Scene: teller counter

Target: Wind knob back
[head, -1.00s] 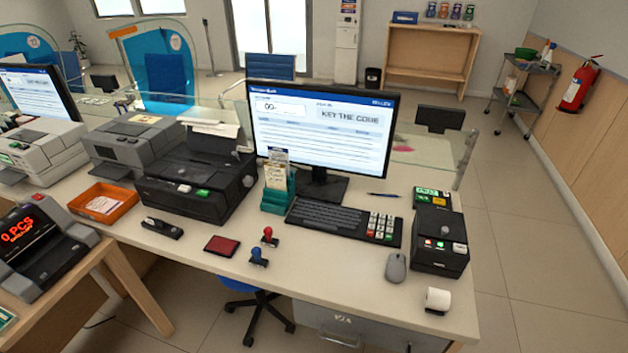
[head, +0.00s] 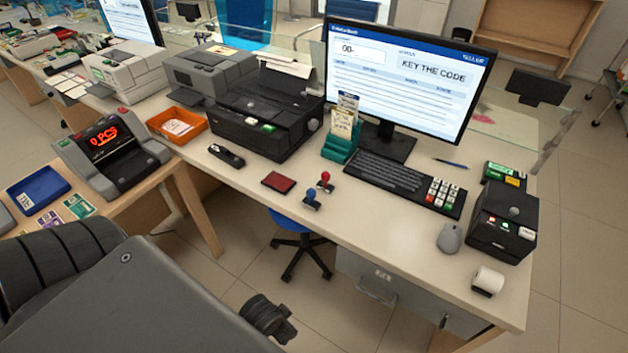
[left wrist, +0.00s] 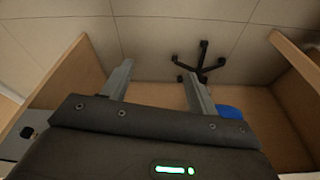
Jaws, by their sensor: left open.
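The black passbook-style printer (head: 265,115) stands on the counter left of the monitor. A grey round knob (head: 314,121) sits on its right side. A smaller round knob (head: 514,211) shows on the black box at the counter's right. My left gripper shows in the left wrist view (left wrist: 158,68), fingers apart with nothing between them, above the floor and apart from both knobs. In the head view my grey arm fills the lower left, and its fingers cannot be made out. My right gripper is in neither view.
The monitor (head: 397,80) reads KEY THE CODE. A green card holder (head: 338,148), keyboard (head: 390,180), two stamps, a red pad (head: 278,182) and a mouse (head: 450,238) occupy the counter. A side table with a note counter (head: 112,155) stands left. A blue chair is below.

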